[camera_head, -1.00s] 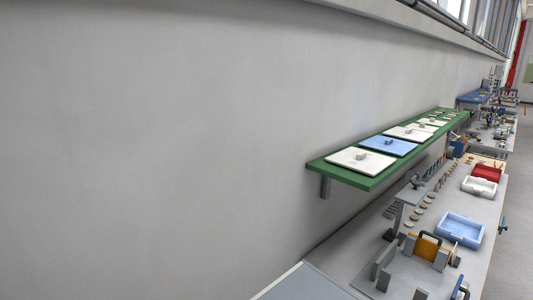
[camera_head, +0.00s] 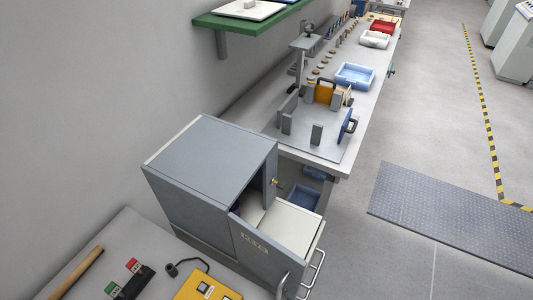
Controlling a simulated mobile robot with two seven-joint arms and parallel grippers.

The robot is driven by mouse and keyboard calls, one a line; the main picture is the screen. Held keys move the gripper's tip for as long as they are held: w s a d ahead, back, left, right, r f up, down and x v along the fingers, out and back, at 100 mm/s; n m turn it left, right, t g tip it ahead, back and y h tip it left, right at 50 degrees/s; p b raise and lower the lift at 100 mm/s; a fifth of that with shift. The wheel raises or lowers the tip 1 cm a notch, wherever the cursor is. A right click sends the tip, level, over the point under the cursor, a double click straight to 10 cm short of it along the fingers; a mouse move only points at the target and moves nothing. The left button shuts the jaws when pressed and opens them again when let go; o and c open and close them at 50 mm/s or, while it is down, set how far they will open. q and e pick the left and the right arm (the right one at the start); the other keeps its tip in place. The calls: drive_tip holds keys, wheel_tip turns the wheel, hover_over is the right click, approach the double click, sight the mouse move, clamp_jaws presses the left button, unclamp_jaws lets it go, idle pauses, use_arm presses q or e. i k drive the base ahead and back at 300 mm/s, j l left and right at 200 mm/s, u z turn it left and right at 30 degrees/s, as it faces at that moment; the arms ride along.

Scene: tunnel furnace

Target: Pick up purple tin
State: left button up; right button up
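I cannot clearly make out a purple tin. A small dark purplish patch shows at the opening of the grey cabinet (camera_head: 215,160), but it is too small to identify. The cabinet stands at the lower middle of the head view, with its front partly open and a pale interior or shelf (camera_head: 290,225) showing. Much of its inside is hidden by its top and front panel. Neither of my grippers is in view.
A long grey workbench (camera_head: 345,130) runs away behind the cabinet, carrying a light blue tray (camera_head: 354,76), a white tray (camera_head: 375,40) and a red tray (camera_head: 382,27). A green shelf (camera_head: 222,22) is on the wall. The floor (camera_head: 410,120) at right is open.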

sight(235, 209)
drive_tip(key=i+l+u, duration=0.15)
drive_tip(key=l+u, duration=0.2)
drive_tip(key=i+l+u, duration=0.15)
drive_tip(key=l+u, duration=0.6)
drive_tip(key=i+l+u, duration=0.1)
drive_tip(key=l+u, duration=0.3)
